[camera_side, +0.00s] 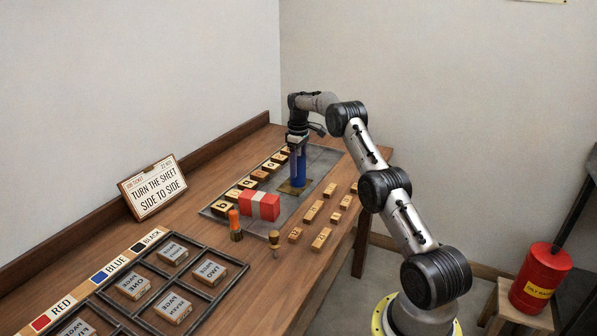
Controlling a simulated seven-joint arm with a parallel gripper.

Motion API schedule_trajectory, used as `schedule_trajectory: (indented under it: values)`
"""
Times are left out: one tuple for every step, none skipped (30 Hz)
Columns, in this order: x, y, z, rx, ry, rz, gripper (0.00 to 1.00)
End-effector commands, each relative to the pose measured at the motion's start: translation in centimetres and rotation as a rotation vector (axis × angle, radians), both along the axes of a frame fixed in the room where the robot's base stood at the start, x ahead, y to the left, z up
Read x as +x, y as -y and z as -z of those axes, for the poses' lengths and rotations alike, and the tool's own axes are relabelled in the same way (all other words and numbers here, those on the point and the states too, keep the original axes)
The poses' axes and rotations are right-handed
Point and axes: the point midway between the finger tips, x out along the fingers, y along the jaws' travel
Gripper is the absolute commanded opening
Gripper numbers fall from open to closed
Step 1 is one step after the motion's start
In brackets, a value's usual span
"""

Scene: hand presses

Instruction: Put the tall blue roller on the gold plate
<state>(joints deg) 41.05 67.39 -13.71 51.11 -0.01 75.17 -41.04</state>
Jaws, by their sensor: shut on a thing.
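The tall blue roller (299,172) stands upright under my gripper (298,152), which is shut on its upper part. The gold plate (288,189) lies on the grey tray (322,157). The roller's foot is at the gold plate, over its right part in this view. I cannot tell whether the foot touches the plate or hangs just above it.
A red block with a white band (260,206) sits on the tray left of the plate. An orange-topped bottle (235,225) and a small wooden-handled tool (275,241) stand in front. Wooden letter blocks (313,211) lie on both sides. A sign (153,187) stands at the back.

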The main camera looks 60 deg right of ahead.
Motion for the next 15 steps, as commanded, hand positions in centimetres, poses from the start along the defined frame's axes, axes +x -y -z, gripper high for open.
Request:
schedule_trajectory:
  values:
    - [0.0, 0.0, 0.7, 0.0, 0.0, 0.0, 0.0]
    - [0.0, 0.0, 1.1, 0.0, 0.0, 0.0, 0.0]
    - [0.0, 0.0, 1.5, -0.001, 0.001, 0.0, 0.0]
    - [0.0, 0.0, 1.7, -0.001, 0.001, 0.0, 0.0]
    - [0.0, 0.0, 1.8, -0.002, 0.002, 0.0, 0.0]
    - [0.0, 0.0, 1.8, -0.003, 0.003, 0.0, 0.0]
    - [0.0, 0.0, 1.7, -0.003, 0.004, 0.0, 0.0]
    - [0.0, 0.0, 1.7, -0.003, 0.004, 0.0, 0.0]
    - [0.0, 0.0, 1.7, -0.003, 0.004, 0.0, 0.0]
    - [0.0, 0.0, 1.7, -0.003, 0.003, 0.0, 0.0]
    - [0.0, 0.0, 1.7, -0.003, 0.003, 0.0, 0.0]
    - [0.0, 0.0, 1.8, -0.003, 0.003, 0.0, 0.0]
    - [0.0, 0.0, 1.9, -0.002, 0.003, 0.0, 0.0]
    - [0.0, 0.0, 1.9, -0.002, 0.003, 0.0, 0.0]
    - [0.0, 0.0, 2.1, -0.002, 0.003, 0.0, 0.0]
